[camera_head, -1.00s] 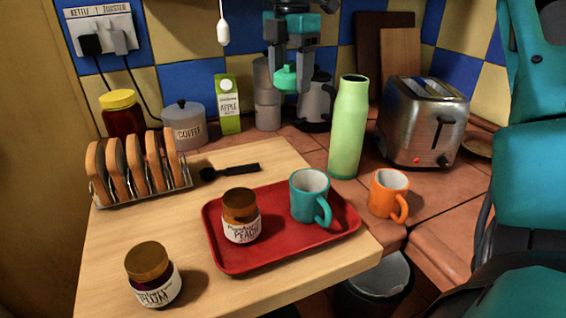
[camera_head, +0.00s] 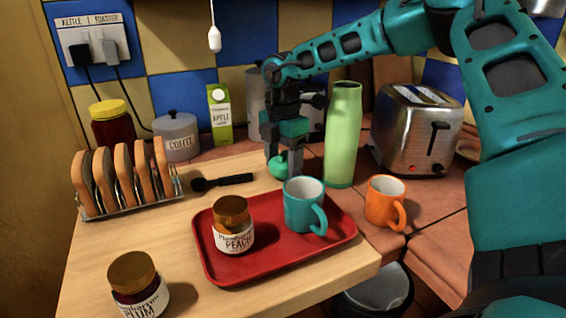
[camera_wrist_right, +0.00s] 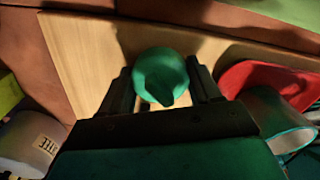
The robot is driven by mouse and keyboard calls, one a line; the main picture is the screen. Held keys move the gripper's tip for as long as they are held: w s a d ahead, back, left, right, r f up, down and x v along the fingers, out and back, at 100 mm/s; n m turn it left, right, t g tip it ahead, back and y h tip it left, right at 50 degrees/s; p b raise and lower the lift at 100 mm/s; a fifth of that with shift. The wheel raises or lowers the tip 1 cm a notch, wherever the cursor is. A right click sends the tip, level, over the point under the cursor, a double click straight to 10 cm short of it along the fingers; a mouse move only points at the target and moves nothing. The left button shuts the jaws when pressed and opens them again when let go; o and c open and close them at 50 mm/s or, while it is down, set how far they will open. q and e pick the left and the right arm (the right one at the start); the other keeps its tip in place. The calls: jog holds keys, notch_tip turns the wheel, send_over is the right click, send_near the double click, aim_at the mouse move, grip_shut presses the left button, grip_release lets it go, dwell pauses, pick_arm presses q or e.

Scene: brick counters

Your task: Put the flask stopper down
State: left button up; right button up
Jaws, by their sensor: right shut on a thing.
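My right gripper (camera_head: 284,164) comes down from above, its fingers pointing at the back edge of the wooden board. It is shut on the green flask stopper (camera_head: 277,167), which shows between the two fingers in the right wrist view (camera_wrist_right: 160,74). The stopper is low over the board's back right part, behind the red tray; I cannot tell if it touches the board. The light green flask (camera_head: 343,136) stands upright on the tiles, right of the gripper and apart from it. My left gripper is not in view.
The red tray (camera_head: 270,262) holds a teal mug (camera_head: 301,207) and a peach jar (camera_head: 233,232). A dark spoon-like utensil (camera_head: 225,181) lies left of the gripper. An orange mug (camera_head: 383,203) and toaster (camera_head: 415,130) stand right. Bare wooden board (camera_head: 110,235) lies left of the tray.

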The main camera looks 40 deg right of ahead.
aim_at(283, 153)
jog(key=shift+f, duration=0.15)
jog(key=o, duration=1.1)
jog(key=shift+c, duration=0.2)
jog(key=shift+r, duration=0.35)
notch_tip(283, 153, up, 12)
jog(key=p, duration=0.1)
jog(key=shift+p, duration=0.35)
